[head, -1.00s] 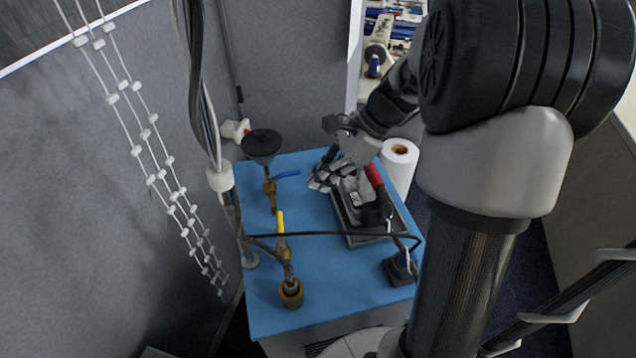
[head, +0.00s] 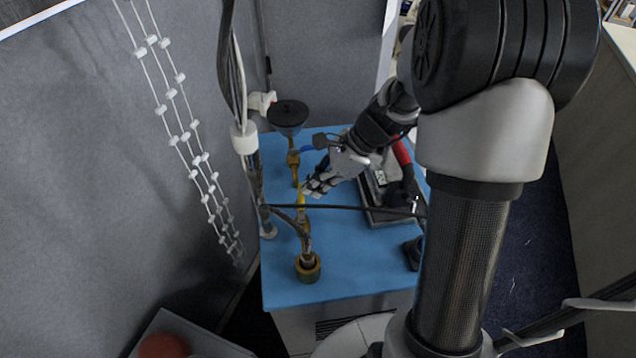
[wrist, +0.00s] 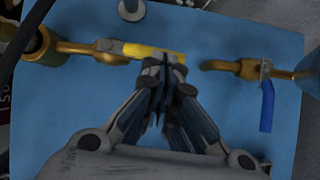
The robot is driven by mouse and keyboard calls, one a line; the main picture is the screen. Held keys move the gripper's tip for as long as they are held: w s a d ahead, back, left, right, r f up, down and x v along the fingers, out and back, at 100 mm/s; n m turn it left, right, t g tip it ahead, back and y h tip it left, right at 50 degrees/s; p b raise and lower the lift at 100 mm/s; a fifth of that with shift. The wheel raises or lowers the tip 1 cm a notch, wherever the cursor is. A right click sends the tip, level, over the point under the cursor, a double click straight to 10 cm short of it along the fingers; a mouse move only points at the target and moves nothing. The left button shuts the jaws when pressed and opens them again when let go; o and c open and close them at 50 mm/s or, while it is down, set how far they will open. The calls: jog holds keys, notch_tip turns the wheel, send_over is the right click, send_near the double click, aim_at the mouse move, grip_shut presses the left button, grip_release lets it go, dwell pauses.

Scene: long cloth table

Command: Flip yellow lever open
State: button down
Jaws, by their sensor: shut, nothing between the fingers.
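The yellow lever (head: 302,209) sits on a brass valve on a vertical-looking pipe run at the left of the blue table. In the wrist view the yellow lever (wrist: 143,51) lies in line with its brass pipe. My gripper (head: 309,190) is shut and empty, with its tips at the free end of the lever. In the wrist view my gripper's tips (wrist: 164,64) overlap the lever's near edge at that end and hide part of it. I cannot tell for sure whether they touch.
A second brass valve with a blue lever (wrist: 267,105) is close by on the right in the wrist view. A black funnel (head: 288,114) stands behind. A black cable (head: 345,208) crosses the blue table (head: 345,270). A red-handled tool (head: 401,153) lies right.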

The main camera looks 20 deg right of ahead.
jog(key=shift+w+a+f+n+g+p, duration=0.25)
jog(key=shift+a+n+g+p, duration=0.15)
jog(key=shift+a+n+p, duration=0.15)
jog(key=shift+f+n, duration=0.1)
jog(key=shift+n, duration=0.15)
jog(key=shift+s+d, duration=0.1)
jog(key=shift+s, duration=0.05)
